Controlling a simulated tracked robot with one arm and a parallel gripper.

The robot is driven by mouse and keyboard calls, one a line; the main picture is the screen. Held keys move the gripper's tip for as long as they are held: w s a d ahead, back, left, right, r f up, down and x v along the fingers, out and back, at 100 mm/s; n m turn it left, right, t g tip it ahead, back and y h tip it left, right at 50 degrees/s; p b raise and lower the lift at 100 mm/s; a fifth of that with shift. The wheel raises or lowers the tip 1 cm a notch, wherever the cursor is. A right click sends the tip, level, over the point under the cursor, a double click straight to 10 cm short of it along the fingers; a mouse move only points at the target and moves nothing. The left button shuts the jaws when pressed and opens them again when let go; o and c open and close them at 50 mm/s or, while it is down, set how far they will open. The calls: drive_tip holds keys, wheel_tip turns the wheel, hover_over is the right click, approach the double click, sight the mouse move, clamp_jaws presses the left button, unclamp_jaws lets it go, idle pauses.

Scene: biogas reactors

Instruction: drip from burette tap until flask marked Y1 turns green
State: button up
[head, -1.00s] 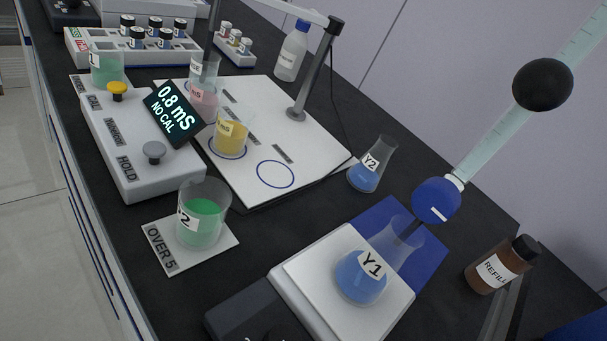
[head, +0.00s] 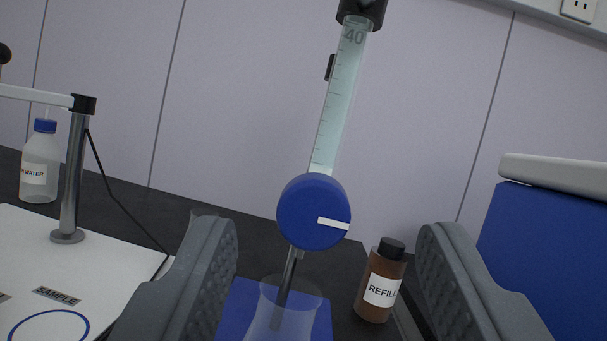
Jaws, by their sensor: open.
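The burette (head: 337,105) stands tilted in the picture, with pale liquid in its tube. Its round blue tap (head: 305,212) carries a white bar that lies nearly level, dipping slightly to the right. Below the tap, the tip reaches into the neck of a clear flask (head: 290,300). The flask's label and liquid are below the frame, so I cannot see its colour now. My gripper (head: 329,240) is open, one finger at the left and one at the right. The tap shows between the fingers, farther off, with nothing held.
A brown REFILL bottle (head: 380,283) stands right of the flask, near my right finger. A blue and white block (head: 545,235) fills the right side. At left are a white board (head: 70,255), a metal post (head: 73,180) and a water bottle (head: 40,165).

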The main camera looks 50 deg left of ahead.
sight(314, 232)
drive_tip(key=w+a, duration=0.1)
drive_tip(key=w+a+b, duration=0.1)
drive_tip(key=a, duration=0.1)
drive_tip(key=w+a, duration=0.1)
drive_tip(key=a, duration=0.1)
drive_tip(key=shift+w+r, duration=0.25)
drive_tip(key=shift+w, duration=0.05)
drive_tip(key=shift+x, duration=0.75)
drive_tip(key=c, duration=1)
